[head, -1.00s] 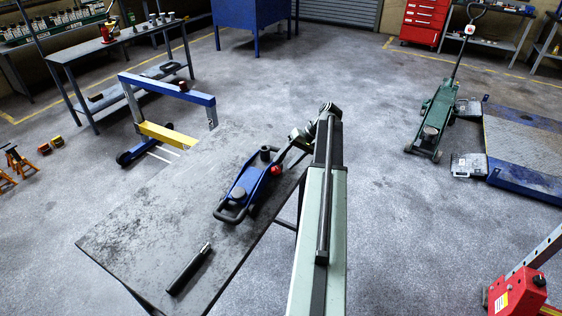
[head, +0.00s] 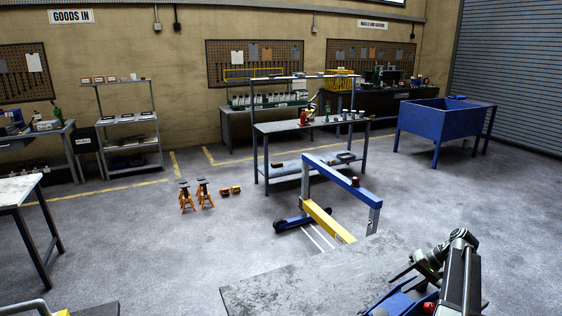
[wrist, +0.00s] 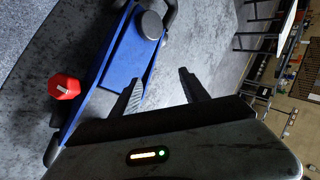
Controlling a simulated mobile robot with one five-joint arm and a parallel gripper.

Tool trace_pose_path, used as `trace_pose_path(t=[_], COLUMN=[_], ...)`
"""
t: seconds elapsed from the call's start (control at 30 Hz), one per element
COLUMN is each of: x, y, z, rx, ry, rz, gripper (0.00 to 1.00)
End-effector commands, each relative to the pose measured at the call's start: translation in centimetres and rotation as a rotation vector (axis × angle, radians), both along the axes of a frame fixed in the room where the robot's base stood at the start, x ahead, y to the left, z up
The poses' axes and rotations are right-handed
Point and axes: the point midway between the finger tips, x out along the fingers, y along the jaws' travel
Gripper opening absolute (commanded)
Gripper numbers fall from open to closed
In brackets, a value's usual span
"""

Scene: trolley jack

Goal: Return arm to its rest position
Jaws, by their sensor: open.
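My gripper (head: 402,276) is at the lower right of the head view, above the grey table (head: 290,279). The blue trolley jack (head: 401,300) lies on that table beneath it, partly cut off by the lower edge. In the wrist view my gripper (wrist: 160,90) has its two fingers spread with nothing between them. The jack (wrist: 118,72) fills the upper left there, with a dark round saddle (wrist: 149,24) and a red knob (wrist: 64,86). The left finger overlaps the jack in the picture; I cannot tell whether it touches.
A blue and yellow frame (head: 342,178) stands on the floor behind the table. Orange axle stands (head: 196,194) are left of it. A shelved bench (head: 310,130) and a blue bin (head: 446,122) stand further back. Open floor (head: 150,240) lies at left.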

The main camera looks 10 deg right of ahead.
Motion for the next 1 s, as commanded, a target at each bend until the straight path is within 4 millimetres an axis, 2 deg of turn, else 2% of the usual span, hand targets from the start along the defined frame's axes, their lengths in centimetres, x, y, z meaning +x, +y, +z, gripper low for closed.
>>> trace_pose_path(t=[0.03, 0.13, 0.23, 0.3, 0.4, 0.5, 0.57, 0.6, 0.7, 0.8, 1.0], x=[1.7, 3.6, 4.0, 3.3, 1.3, -1.4, -3.1, -4.0, -5.1, -4.8, -4.4], y=[4.9, 13.6, 22.3, 28.1, 35.0, 39.6, 41.1, 41.2, 39.0, 37.4, 37.4], z=[-0.2, -0.7, -1.6, -2.3, -3.3, -4.1, -4.5, -4.7, -5.0, -5.1, -5.1], rx=[-0.008, -0.045, -0.106, -0.162, -0.262, -0.374, -0.45, -0.497, -0.59, -0.654, -0.65], ry=[0.008, 0.031, 0.063, 0.086, 0.115, 0.134, 0.143, 0.148, 0.162, 0.17, 0.174], rz=[0.074, 0.208, 0.329, 0.406, 0.491, 0.541, 0.546, 0.533, 0.455, 0.375, 0.348], gripper=[0.53, 0.53, 0.53, 0.53, 0.53, 0.53, 0.53, 0.53, 0.53, 0.53, 0.53])
